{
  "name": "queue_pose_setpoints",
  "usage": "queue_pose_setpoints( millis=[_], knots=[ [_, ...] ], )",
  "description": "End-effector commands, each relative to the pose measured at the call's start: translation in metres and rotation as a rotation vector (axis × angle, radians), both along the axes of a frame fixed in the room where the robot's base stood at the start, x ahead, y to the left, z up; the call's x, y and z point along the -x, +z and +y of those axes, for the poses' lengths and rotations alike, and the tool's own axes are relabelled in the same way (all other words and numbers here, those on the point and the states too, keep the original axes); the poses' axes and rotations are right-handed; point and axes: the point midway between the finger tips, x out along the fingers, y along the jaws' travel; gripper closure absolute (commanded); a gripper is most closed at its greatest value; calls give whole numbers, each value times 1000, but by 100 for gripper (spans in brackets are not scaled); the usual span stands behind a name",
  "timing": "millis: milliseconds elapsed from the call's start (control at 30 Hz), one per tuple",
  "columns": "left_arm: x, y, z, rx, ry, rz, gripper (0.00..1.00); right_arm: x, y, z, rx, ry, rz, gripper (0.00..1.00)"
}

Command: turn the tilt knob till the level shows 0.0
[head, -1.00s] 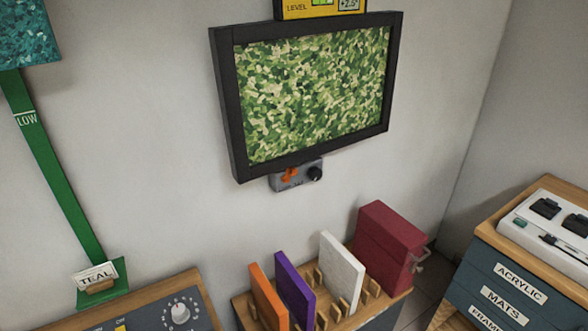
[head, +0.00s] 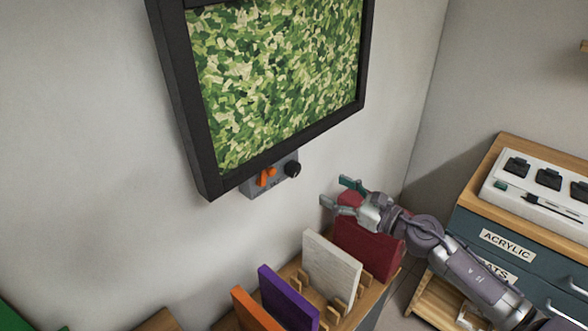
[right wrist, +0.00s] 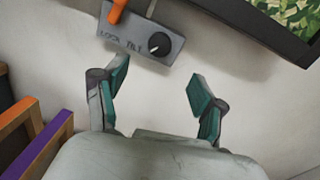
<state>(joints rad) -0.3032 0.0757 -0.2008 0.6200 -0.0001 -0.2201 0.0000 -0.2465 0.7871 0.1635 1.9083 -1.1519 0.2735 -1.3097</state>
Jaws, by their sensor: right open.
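The black tilt knob (head: 293,169) sits on the right of a small grey box (head: 251,190) under the tilted framed picture (head: 360,85). In the right wrist view the knob (right wrist: 159,44) has a pale pointer mark and "LOCK" and "TILT" labels are on the box. An orange lock lever (head: 266,176) is left of the knob. My right gripper (head: 338,192) is open and empty, to the right of and below the knob; in the right wrist view the knob lies beyond its spread fingertips (right wrist: 158,82), apart from them. The level is out of view. My left gripper is out of view.
Below the picture a wooden rack (head: 358,320) holds orange (head: 255,308), purple (head: 288,298) and white (head: 331,265) panels. A drawer cabinet (head: 480,215) is on the right. The wall around the grey box is bare.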

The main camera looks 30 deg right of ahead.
Motion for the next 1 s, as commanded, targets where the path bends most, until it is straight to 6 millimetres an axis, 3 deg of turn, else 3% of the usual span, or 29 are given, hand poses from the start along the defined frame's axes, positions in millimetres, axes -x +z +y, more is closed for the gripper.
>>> queue_pose_setpoints(
  millis=[167, 500, 700, 1000],
  knots=[
    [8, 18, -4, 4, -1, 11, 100, -35, 7, 13, -4, 0, -4, 30],
    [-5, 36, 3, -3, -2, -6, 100, -92, 3, 36, -7, -3, -1, 30],
    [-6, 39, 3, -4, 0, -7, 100, -105, 1, 41, -4, -2, 1, 30],
    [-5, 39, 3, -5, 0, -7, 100, -106, 0, 42, -4, -1, 1, 32]
  ],
)
